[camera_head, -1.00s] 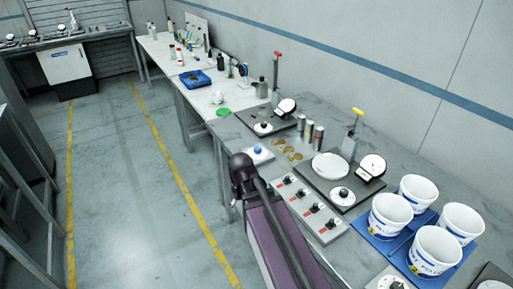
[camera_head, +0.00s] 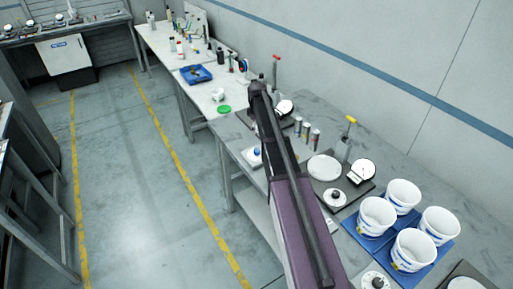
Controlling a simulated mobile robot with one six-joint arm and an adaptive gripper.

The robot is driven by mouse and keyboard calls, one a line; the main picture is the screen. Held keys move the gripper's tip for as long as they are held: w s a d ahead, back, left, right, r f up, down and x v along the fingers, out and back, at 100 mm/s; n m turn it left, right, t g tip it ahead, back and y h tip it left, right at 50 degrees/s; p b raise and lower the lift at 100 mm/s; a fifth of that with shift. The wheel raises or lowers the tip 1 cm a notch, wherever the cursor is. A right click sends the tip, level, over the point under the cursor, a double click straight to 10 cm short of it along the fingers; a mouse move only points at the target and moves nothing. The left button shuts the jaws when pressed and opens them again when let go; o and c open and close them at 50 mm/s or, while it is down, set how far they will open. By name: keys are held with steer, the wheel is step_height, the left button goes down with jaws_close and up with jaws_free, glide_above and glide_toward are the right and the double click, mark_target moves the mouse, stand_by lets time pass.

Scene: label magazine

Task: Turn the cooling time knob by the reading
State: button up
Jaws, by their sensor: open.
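Dial gauges and knobs stand on the grey bench; which knob is the cooling time knob I cannot tell. A black-centred knob on a white disc (camera_head: 335,197) sits on a dark plate beside a round white gauge (camera_head: 362,170). A farther gauge (camera_head: 285,106) stands just right of my arm. Another white-disc knob (camera_head: 375,281) is at the bottom edge. A blue knob (camera_head: 257,151) is left of my arm. Gauge readings are too small to make out. My purple and dark arm crosses the bench and hides part of it. My gripper cannot be seen.
White tubs (camera_head: 377,216) stand on blue trays at the right. A yellow-topped post (camera_head: 350,120) and a red-topped post (camera_head: 276,59) rise from the bench, with small cylinders (camera_head: 306,131) between them. A blue tray (camera_head: 196,74) lies on the far table. The floor left is clear.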

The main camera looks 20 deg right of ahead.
mark_target(257, 150)
steer(key=shift+w+d+f, duration=0.1)
steer(key=shift+f, duration=0.05)
stand_by(0.4)
step_height(257, 150, down, 13)
steer(key=b, duration=1.4)
steer(key=shift+f, duration=0.2)
jaws_close()
